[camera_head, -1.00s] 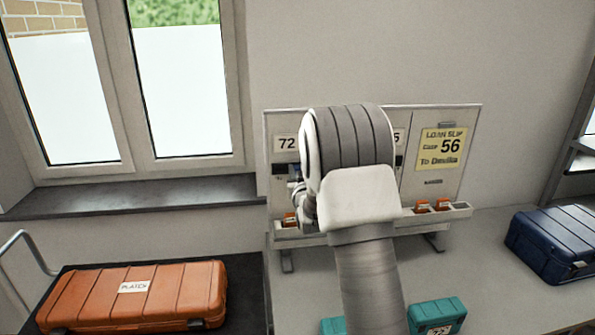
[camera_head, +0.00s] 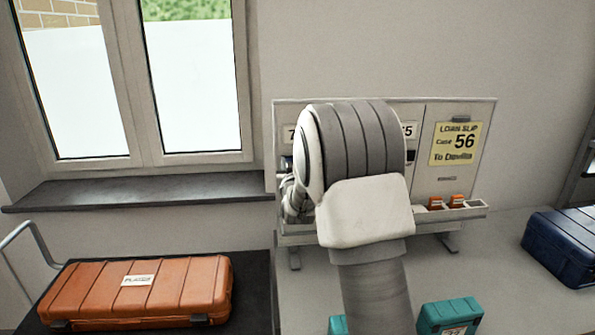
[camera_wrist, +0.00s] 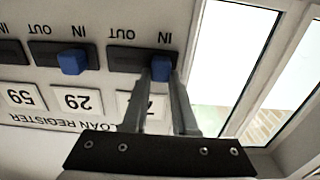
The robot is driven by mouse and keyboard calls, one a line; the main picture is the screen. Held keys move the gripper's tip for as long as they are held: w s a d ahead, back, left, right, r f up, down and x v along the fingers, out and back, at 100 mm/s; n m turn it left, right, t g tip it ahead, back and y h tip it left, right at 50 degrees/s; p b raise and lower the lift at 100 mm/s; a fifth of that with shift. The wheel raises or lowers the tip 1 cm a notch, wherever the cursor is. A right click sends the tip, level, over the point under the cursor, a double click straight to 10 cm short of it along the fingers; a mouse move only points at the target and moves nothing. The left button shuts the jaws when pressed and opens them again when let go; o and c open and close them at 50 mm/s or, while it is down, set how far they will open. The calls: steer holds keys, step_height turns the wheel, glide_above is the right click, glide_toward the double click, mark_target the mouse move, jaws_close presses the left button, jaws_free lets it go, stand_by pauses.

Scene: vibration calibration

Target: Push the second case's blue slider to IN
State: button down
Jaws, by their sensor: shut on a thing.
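The loan register board (camera_head: 470,112) stands against the wall, and my arm covers much of it in the head view. The wrist view shows it upside down, with blue sliders in dark slots marked IN and OUT. My gripper (camera_wrist: 160,72) is shut on the blue slider (camera_wrist: 160,67) in the rightmost slot, which sits by its IN label. The neighbouring blue slider (camera_wrist: 73,62) also sits towards its IN label, apart from my fingers. The number plate (camera_wrist: 140,104) below the held slider is partly hidden by a finger.
A yellow loan slip (camera_head: 455,143) reads case 56. Small orange cases (camera_head: 435,203) sit in the board's tray. An orange case (camera_head: 135,290) lies at left, a dark blue case (camera_head: 565,245) at right, and a teal case (camera_head: 449,316) in front.

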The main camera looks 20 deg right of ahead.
steer(key=shift+a, duration=0.25)
steer(key=c, duration=0.7)
jaws_free()
steer(key=b+v, duration=0.2)
steer(key=v, duration=1.5)
steer(key=shift+s+d, duration=0.1)
steer(key=shift+s, duration=0.1)
